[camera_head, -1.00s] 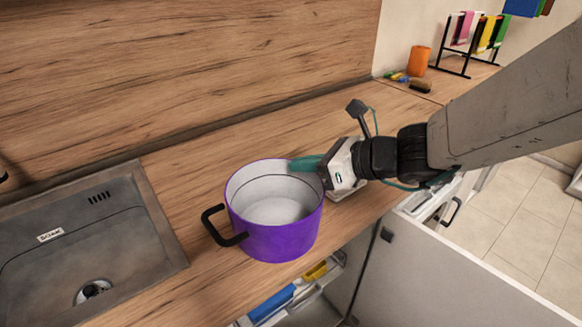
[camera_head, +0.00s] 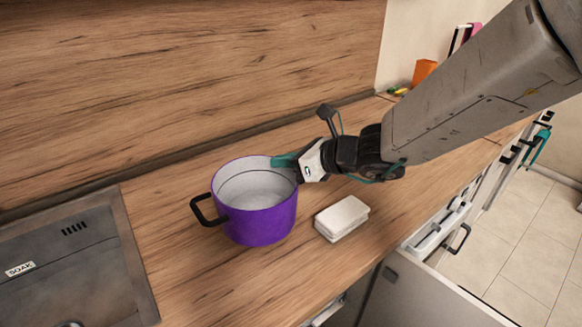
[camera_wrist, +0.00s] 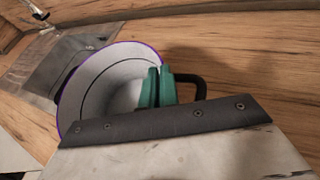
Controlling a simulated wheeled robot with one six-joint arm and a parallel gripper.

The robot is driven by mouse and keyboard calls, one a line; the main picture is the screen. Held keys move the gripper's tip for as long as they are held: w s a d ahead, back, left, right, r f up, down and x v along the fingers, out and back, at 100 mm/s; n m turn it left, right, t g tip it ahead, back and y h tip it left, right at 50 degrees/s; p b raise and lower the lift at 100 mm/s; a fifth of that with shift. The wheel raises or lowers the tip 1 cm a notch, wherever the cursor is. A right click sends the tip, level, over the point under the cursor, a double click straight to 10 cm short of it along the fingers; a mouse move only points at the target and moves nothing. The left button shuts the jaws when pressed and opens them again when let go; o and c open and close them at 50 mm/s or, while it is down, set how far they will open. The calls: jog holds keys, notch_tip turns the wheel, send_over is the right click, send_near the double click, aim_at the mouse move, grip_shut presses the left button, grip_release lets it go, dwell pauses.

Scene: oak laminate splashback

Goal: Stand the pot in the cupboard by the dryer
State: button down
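The purple pot (camera_head: 262,222), white inside with black handles, is over the wooden counter right of the sink. Its left handle is clear in the head view; the other handle shows beside my fingers in the wrist view. My gripper (camera_head: 285,161) is at the pot's right far rim, its green fingers closed together on the pot wall; they also show in the wrist view (camera_wrist: 159,87). I cannot tell whether the pot's base touches the counter. A cupboard door (camera_head: 425,298) stands open below the counter front; the inside is mostly hidden. I cannot make out a dryer.
A white block-like item (camera_head: 342,217) lies on the counter just right of the pot. The sink (camera_head: 70,262) is at left. An orange item (camera_head: 424,71) stands at the back right. Drawer fronts with handles (camera_head: 459,238) line the counter's front. Tiled floor is clear at right.

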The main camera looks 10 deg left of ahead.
aim_at(289, 172)
jog(key=shift+w+d+f, duration=0.15)
jog(key=shift+d+f, duration=0.15)
jog(key=shift+f, duration=0.5)
jog(key=shift+w+d+f, duration=0.15)
jog(key=shift+d+f, duration=0.1)
jog(key=shift+f, duration=0.6)
jog(key=c, duration=1.7)
grip_release()
jog(key=v, duration=1.2)
jog(key=shift+s, duration=0.2)
